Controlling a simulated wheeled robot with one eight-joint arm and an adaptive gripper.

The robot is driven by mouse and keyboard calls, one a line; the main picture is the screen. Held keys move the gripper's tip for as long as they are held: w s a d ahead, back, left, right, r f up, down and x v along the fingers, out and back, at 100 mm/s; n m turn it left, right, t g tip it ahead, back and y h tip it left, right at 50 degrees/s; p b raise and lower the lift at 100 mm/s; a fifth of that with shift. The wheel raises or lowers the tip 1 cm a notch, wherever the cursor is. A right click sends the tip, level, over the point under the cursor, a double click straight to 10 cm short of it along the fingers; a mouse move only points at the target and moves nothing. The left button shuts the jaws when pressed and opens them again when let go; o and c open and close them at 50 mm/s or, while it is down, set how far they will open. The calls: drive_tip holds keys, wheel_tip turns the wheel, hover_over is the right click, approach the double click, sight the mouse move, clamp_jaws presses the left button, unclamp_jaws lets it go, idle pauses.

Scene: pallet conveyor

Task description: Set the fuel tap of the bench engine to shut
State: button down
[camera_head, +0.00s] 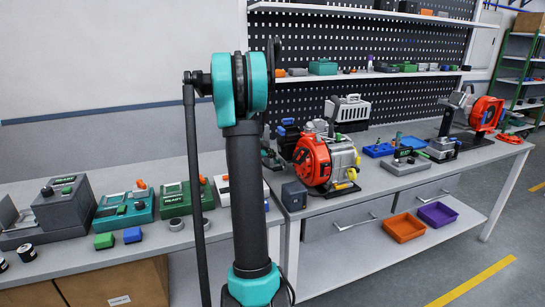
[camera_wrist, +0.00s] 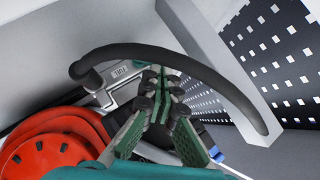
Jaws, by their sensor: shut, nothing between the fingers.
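The bench engine (camera_head: 343,158) stands on the grey workbench, with a round red cover (camera_head: 311,161) on its left, a silver body and yellow parts low on its right. In the wrist view the red cover (camera_wrist: 45,150) fills the lower left. I cannot tell whether the fingers touch anything. In the head view my arm hides most of the gripper. I cannot make out the fuel tap or its setting.
A black curved tube (camera_wrist: 180,58) arches across the wrist view. A perforated panel (camera_head: 410,45) stands behind the bench. A dark grey box (camera_head: 294,195) sits in front left of the engine. Blue trays (camera_head: 379,150) and another red machine (camera_head: 486,114) lie to the right.

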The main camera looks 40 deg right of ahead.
drive_tip(key=n+g, duration=0.1)
drive_tip(key=w+g+y, duration=0.1)
drive_tip(key=w+n+g, duration=0.1)
drive_tip(key=g, duration=0.1)
drive_tip(key=shift+w+d+f+n+y, duration=0.2)
drive_tip(key=shift+d+f+n+y, duration=0.05)
drive_tip(key=shift+n+y, duration=0.05)
drive_tip(key=shift+w, duration=0.1)
drive_tip(key=shift+w+f, duration=0.1)
drive_tip(key=shift+f, duration=0.05)
idle(0.7)
